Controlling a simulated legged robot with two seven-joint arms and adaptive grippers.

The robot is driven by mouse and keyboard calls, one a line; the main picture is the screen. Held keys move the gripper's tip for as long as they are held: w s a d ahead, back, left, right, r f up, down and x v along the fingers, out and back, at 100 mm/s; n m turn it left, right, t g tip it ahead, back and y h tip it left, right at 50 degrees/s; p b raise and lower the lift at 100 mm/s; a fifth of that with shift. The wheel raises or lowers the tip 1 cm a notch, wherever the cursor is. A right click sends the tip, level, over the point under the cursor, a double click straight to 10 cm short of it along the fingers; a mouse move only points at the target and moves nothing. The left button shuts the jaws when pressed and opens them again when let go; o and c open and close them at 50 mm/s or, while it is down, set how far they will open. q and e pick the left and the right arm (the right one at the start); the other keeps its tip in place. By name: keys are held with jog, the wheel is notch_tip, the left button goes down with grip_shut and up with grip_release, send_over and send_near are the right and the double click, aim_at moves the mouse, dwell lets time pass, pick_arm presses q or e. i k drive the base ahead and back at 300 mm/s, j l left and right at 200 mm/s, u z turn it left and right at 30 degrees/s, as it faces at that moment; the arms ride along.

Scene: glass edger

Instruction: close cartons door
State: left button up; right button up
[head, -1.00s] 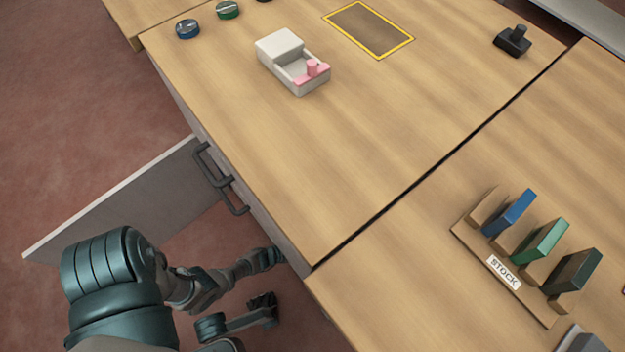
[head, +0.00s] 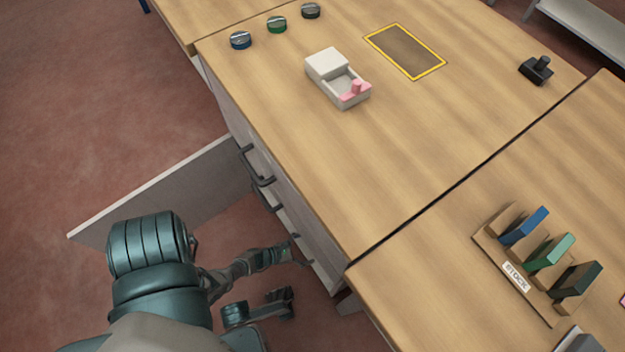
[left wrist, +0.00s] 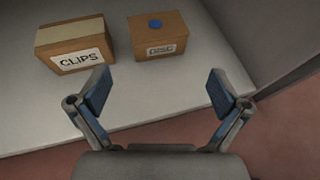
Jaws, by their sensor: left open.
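The door (head: 160,195) is a flat grey panel in the head view. It stands open, sticking out to the left from the cabinet front below the table. My left gripper (head: 290,277) is low beside the cabinet front, nearer than the door, with its fingers apart. In the left wrist view my left gripper (left wrist: 160,92) is open and empty in front of a grey shelf (left wrist: 150,120). A CLIPS carton (left wrist: 75,42) and a smaller carton (left wrist: 158,40) with a blue disc on top stand on it, beyond the fingertips. My right gripper is not in view.
Dark handles (head: 256,168) jut from the cabinet front near the door. The tabletop (head: 300,150) holds a white box (head: 328,65) with a pink part. A STOCK rack (head: 518,275) stands on the right table (head: 440,240). Open reddish floor (head: 90,120) lies left of the door.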

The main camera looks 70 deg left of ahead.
aim_at(201, 186)
jog(key=k, duration=1)
